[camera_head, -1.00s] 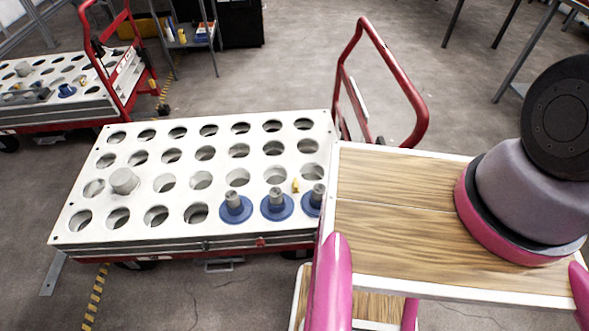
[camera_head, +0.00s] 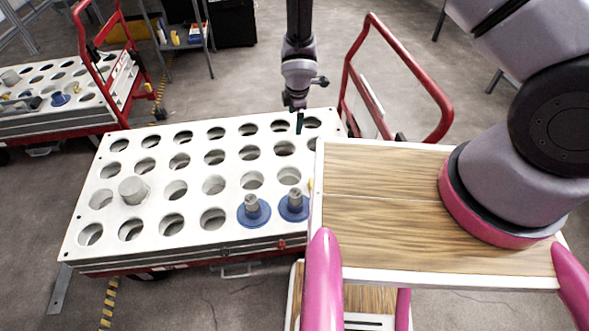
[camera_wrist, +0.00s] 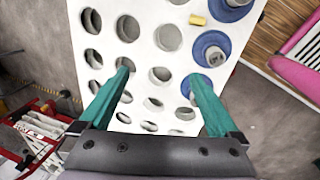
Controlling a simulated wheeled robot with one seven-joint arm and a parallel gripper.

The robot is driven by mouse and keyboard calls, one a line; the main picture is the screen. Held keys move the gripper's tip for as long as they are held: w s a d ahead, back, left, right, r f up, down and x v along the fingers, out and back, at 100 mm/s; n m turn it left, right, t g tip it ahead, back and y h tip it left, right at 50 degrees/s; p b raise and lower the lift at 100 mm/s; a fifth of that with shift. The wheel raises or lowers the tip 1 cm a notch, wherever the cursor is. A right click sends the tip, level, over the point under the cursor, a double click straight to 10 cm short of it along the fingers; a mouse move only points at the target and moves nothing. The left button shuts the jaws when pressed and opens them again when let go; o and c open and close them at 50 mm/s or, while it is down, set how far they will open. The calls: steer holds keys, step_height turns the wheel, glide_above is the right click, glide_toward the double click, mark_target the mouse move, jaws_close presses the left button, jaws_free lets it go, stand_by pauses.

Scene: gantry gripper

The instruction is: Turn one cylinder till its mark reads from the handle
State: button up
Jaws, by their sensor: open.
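A plain grey cylinder (camera_head: 133,190) sits in a hole near the left end of the white perforated cart top (camera_head: 106,238). Two blue-flanged pieces with grey stems (camera_head: 253,210) (camera_head: 293,206) stand along its front edge. The wrist view shows several blue-flanged pieces (camera_wrist: 211,47) in a row. I can make out no mark on any of them. The cart's red handle (camera_head: 372,80) rises at its right end. My gripper (camera_head: 300,124) hangs over the far right part of the cart top. Its teal fingers are apart and empty in the wrist view (camera_wrist: 160,76).
A small yellow piece (camera_wrist: 197,20) lies by the blue-flanged row. My wooden deck (camera_head: 400,210) overlaps the cart's right front corner in the head view. A second similar cart (camera_head: 60,115) stands at the far left, with a shelf (camera_head: 180,40) behind.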

mark_target(295, 192)
steer(key=s+f+n, duration=0.2)
steer(key=s+f, duration=0.2)
steer(key=f, duration=0.1)
steer(key=s+f+n+g, duration=0.1)
steer(key=s+f+n, duration=0.1)
steer(key=f, duration=0.4)
steer(key=s+d+f+n+g, duration=0.1)
steer(key=s+f+n, duration=0.1)
steer(key=s+f, duration=0.3)
steer(key=shift+s+d+f+h, duration=0.1)
steer(key=shift+s+f+h, duration=0.25)
steer(key=shift+f, duration=0.35)
step_height(295, 192, down, 10)
steer(key=shift+w+f, duration=0.1)
steer(key=shift+f, duration=0.05)
jaws_close()
steer(key=n, duration=0.3)
